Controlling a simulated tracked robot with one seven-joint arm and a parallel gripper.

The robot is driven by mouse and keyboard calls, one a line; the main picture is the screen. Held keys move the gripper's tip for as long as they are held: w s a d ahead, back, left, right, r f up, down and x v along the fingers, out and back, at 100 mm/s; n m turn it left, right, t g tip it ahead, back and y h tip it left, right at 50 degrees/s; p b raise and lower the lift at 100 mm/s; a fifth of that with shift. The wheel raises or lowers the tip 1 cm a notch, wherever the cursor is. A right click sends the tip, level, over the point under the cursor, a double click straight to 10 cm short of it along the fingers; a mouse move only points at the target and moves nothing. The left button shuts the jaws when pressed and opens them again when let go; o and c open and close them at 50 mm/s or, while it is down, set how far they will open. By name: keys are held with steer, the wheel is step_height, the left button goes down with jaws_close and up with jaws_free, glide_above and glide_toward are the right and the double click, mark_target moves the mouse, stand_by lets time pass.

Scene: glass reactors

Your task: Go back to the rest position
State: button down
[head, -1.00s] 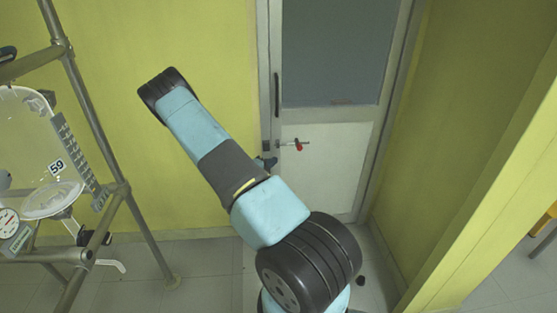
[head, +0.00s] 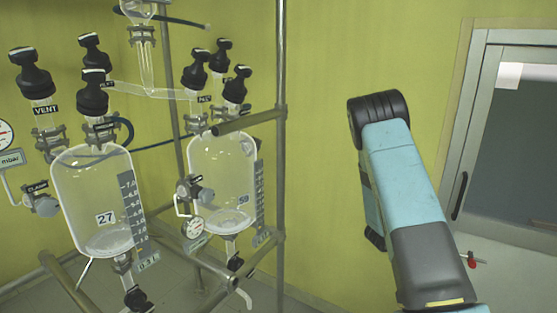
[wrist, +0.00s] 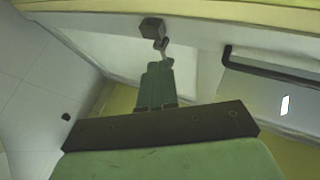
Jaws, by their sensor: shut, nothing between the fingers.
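In the head view my arm rises at the right, bent at a black joint, in front of the yellow wall. The gripper itself cannot be made out there.
Glass reactor 27 (head: 85,205) and glass reactor 59 (head: 218,165) hang in a metal pipe frame (head: 281,120) at the left. Bare wall lies between frame and arm.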

steer(key=s+a+r+n+t+y, duration=0.1)
steer(key=a+r+n+y, duration=0.35)
steer(key=a+r, duration=0.5)
steer(key=s+a+r+n+t+y, duration=0.15)
steer(key=a+r+n+y, duration=0.4)
steer(key=r, duration=0.65)
steer(key=s+a+r+n+y, duration=0.2)
steer(key=s+a+r+n, duration=0.6)
steer(key=s+r, duration=0.25)
steer(key=s+a+r+n+g, duration=0.1)
steer(key=s+n, duration=0.4)
steer(key=s, duration=0.8)
steer(key=s+a+r+n+g, duration=0.2)
steer(key=s+r+n, duration=0.2)
steer(key=s, duration=0.9)
steer(key=shift+n+h, duration=0.4)
steer(key=shift+n, duration=0.4)
steer(key=shift+s+r, duration=0.1)
